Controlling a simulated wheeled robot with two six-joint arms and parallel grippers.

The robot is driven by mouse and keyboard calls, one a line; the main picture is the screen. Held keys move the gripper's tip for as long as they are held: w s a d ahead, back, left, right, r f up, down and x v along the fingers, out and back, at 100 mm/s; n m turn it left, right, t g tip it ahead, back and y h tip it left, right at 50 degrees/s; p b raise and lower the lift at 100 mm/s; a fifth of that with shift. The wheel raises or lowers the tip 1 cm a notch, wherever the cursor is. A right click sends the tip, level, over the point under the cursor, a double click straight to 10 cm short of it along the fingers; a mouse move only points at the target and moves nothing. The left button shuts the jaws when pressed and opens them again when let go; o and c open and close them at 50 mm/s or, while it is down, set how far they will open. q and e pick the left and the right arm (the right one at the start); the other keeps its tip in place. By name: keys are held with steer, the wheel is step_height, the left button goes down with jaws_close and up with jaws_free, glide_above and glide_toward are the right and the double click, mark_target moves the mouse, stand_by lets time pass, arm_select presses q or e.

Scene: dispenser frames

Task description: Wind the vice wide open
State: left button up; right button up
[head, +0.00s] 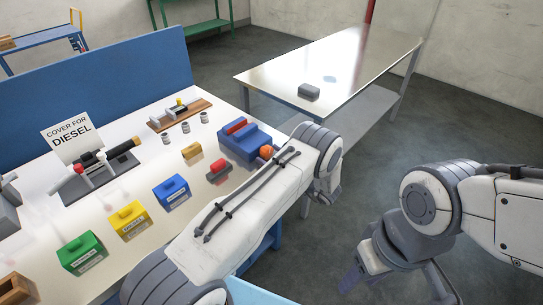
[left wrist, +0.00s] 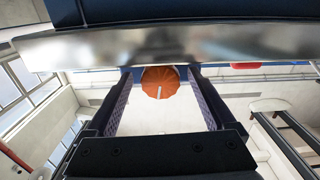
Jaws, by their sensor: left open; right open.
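The vice (head: 243,143) is a blue block-like body near the right end of the white workbench, with a red piece (head: 236,126) at its back left. A round orange knob (head: 266,151) shows at its right side, beside my left arm. In the left wrist view the orange knob (left wrist: 160,82) is between the spread fingers of my left gripper (left wrist: 160,74); I cannot tell whether they touch it. My left gripper is hidden behind its arm in the head view. My right gripper (head: 397,285) is open and empty over the floor at lower right.
Another table (head: 325,60) with a grey block is beyond; floor between is clear.

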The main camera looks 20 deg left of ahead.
arm_select(q)
steer(key=c, duration=1.4)
steer(key=shift+f+n+b, duration=0.2)
steer(key=shift+n+b, duration=0.7)
steer(key=shift+b, duration=0.2)
steer(key=shift+r+n+b, duration=0.15)
steer(key=shift+n+b, duration=0.15)
steer(key=shift+n, duration=0.2)
steer(key=shift+r, duration=0.1)
steer(key=o, duration=1.4)
steer(key=shift+d, duration=0.1)
steer(key=b+v, duration=0.2)
steer(key=v, duration=0.8)
steer(key=shift+d+b, duration=0.2)
steer(key=shift+b, duration=0.15)
